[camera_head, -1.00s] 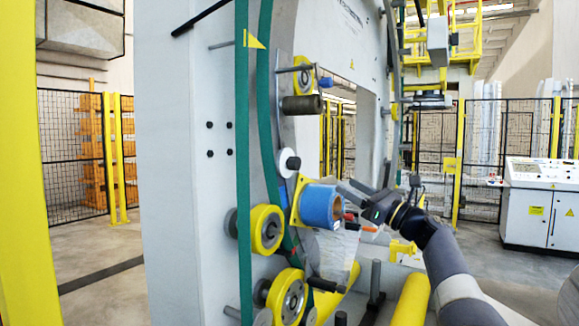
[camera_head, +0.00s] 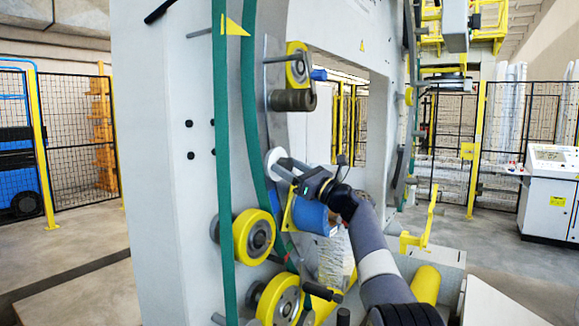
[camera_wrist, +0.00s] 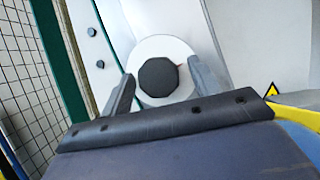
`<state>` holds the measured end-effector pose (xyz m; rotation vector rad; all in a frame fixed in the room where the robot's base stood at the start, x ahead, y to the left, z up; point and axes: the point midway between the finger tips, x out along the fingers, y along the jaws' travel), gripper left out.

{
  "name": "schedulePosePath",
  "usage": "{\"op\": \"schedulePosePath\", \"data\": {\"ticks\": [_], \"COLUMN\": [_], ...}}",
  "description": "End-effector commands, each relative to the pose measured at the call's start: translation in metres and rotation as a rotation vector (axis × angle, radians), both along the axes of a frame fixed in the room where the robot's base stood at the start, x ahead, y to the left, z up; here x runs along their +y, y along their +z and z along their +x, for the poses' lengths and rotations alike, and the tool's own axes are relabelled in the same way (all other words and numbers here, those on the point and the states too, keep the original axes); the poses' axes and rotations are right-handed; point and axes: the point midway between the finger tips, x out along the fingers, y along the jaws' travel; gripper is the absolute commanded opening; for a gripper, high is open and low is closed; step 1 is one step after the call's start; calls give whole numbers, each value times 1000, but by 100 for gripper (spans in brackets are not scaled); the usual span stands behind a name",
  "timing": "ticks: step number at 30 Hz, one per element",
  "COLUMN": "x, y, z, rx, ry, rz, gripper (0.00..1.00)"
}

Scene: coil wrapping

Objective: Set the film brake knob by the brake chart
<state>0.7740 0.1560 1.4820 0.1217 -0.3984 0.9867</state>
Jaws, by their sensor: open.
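The brake knob is a dark, many-sided knob (camera_wrist: 158,81) on a round white dial (camera_wrist: 178,49) in the wrist view. A small red mark shows at the knob's right edge. In the head view the white dial (camera_head: 271,157) stands on the ring machine, with the knob hidden by my gripper. My gripper (camera_head: 282,168) is open and reaches toward the dial. In the wrist view its fingers (camera_wrist: 160,72) stand left and right of the knob; I cannot tell whether they touch it. I see no readable brake chart.
Below my gripper is a blue film roll (camera_head: 310,214) on a yellow bracket. Yellow-rimmed wheels (camera_head: 254,236) and green bands (camera_head: 222,120) lie to the left. A dark roller (camera_head: 293,100) sits above. A control console (camera_head: 549,190) stands at the far right.

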Motion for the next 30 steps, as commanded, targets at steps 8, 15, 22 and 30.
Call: {"op": "schedulePosePath", "data": {"ticks": [8,15,22,30], "x": [0,0,0,0], "y": [0,0,1,2], "z": [0,0,0,0], "rx": [0,-1,-5,-90], "ry": [0,0,0,1], "rz": [0,0,-3,-61], "gripper": [46,27,15,15]}}
